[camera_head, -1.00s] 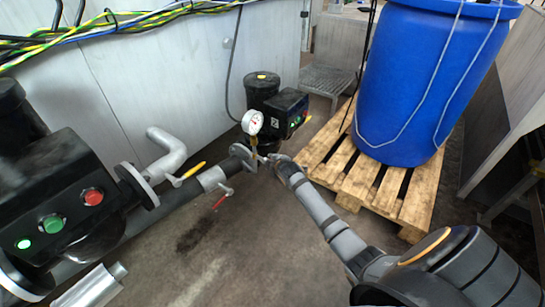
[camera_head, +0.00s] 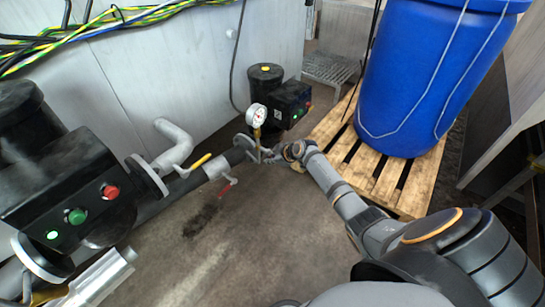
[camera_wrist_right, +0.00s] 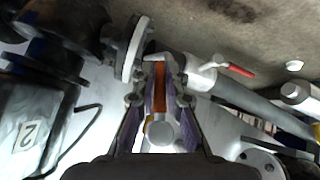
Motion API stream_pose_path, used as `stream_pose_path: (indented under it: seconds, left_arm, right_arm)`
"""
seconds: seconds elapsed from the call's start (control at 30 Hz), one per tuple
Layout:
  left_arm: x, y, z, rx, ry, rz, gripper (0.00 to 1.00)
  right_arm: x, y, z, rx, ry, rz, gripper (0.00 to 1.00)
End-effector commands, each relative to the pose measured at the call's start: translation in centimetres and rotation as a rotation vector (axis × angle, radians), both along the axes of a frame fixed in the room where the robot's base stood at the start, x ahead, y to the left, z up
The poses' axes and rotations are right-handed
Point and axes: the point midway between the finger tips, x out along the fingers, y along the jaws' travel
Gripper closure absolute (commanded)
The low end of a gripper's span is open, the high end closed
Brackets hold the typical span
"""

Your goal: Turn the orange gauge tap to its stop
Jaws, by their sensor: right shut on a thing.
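The white round pressure gauge (camera_head: 256,115) stands on a short brass stem over the pipe, in the head view. My right gripper (camera_head: 270,154) is at the small fittings just below it, its fingertips too small to make out there. In the right wrist view, the orange tap handle (camera_wrist_right: 159,92) lies between the two fingers of my right gripper (camera_wrist_right: 159,82), which is shut on it. A round metal fitting (camera_wrist_right: 160,132) sits close behind the handle, between the fingers. How far the tap is turned cannot be told.
A red lever (camera_head: 227,187) and a yellow lever (camera_head: 201,161) sit on the pipework nearby; the red one also shows in the wrist view (camera_wrist_right: 238,70). A black pump (camera_head: 290,104) stands behind the gauge. A blue barrel (camera_head: 420,80) on a wooden pallet (camera_head: 397,195) is at right.

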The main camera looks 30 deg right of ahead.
Motion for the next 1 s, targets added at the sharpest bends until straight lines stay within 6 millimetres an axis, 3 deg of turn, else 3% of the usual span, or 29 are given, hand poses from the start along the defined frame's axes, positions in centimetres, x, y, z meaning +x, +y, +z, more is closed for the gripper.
stream_pose_path:
  seconds: [0.17,0.4,1.0]
  left_arm:
    - [-0.2,-0.5,0.7,-0.014,-0.016,-0.007,0.62]
    - [0.0,-0.9,0.2,-0.029,-0.054,-0.010,0.62]
    - [0.1,-1.1,-0.3,-0.038,-0.076,-0.012,0.62]
  right_arm:
    - [0.1,0.6,-0.1,0.118,0.037,0.000,1.00]
    - [-0.1,1.2,0.0,0.224,0.080,0.000,1.00]
    - [-0.3,1.6,0.2,0.278,0.103,0.001,1.00]
